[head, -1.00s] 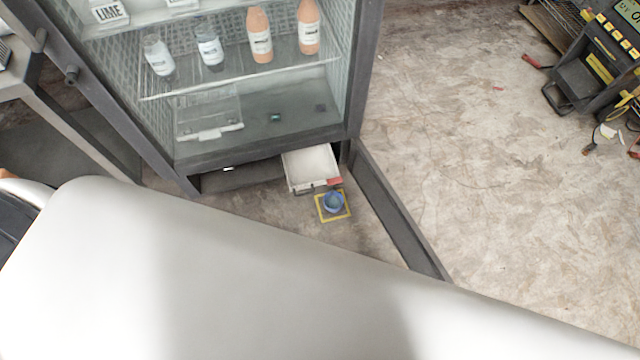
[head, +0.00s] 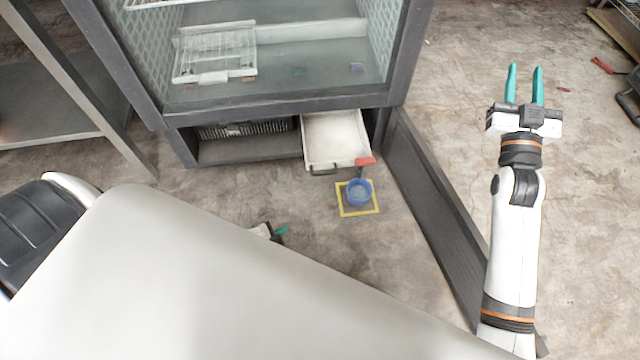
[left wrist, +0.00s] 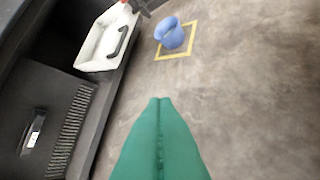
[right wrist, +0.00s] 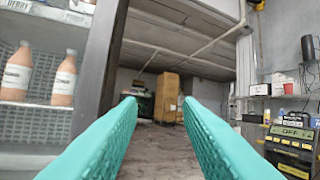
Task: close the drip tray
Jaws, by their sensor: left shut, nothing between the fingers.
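The white drip tray (head: 336,138) is pulled out of the base of the glass-fronted cabinet, with a dark handle at its front and a red piece at its front right corner. It also shows at the top left in the left wrist view (left wrist: 96,42). My left gripper (head: 281,231) is low, in front of the cabinet and left of the tray, mostly hidden by my white body; its green fingers (left wrist: 158,102) are together with nothing between them. My right gripper (head: 524,72) is open and empty, held up right of the cabinet, away from the tray.
A blue cup (head: 359,192) stands inside a yellow square (head: 343,211) on the floor, just before the tray's front right. The open dark lower door (head: 437,210) runs forward on the right. A slotted vent (head: 245,129) lies left of the tray. Floor left of the cup is clear.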

